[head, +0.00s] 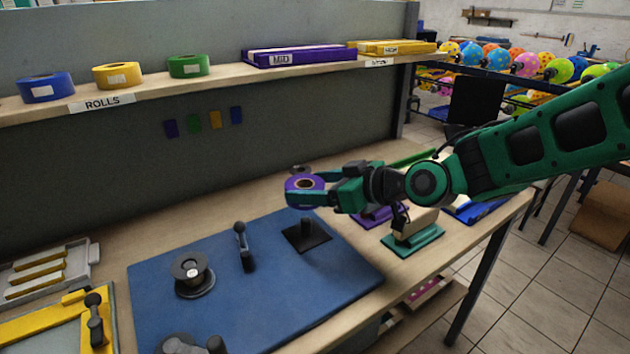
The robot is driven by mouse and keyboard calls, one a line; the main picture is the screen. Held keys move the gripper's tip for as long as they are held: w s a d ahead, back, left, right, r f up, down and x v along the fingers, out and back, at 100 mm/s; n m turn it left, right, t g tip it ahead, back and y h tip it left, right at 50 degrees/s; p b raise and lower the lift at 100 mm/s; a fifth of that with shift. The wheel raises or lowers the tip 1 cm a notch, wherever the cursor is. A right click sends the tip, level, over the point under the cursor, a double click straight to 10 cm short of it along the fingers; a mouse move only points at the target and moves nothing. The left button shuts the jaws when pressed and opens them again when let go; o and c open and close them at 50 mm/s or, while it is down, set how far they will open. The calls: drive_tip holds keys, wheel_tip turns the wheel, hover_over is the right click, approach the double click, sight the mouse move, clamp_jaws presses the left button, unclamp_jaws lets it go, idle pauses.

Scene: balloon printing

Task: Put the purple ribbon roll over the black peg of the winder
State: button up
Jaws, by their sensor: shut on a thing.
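The purple ribbon roll (292,195) is held by my gripper (322,187), which is shut on its right side. The roll lies flat, with its round hole facing up. The black peg (307,228) stands upright on a dark square plate (298,241) on the blue winder base (262,305). In the head view the roll appears above the peg and apart from it, with the peg bare. The height gap between them is hard to tell from this one view.
A black lever (242,245) and a grey spool (190,274) stand on the blue base left of the peg. A purple block and a green stand (412,240) sit under my arm at right. Blue, yellow and green rolls (189,66) line the shelf behind.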

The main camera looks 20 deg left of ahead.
sight(310, 222)
drive_tip(key=shift+f, duration=4.85)
drive_tip(key=o, duration=1.4)
drive_tip(key=v, duration=1)
drive_tip(key=shift+s+d, duration=0.15)
drive_tip(key=shift+d, duration=0.2)
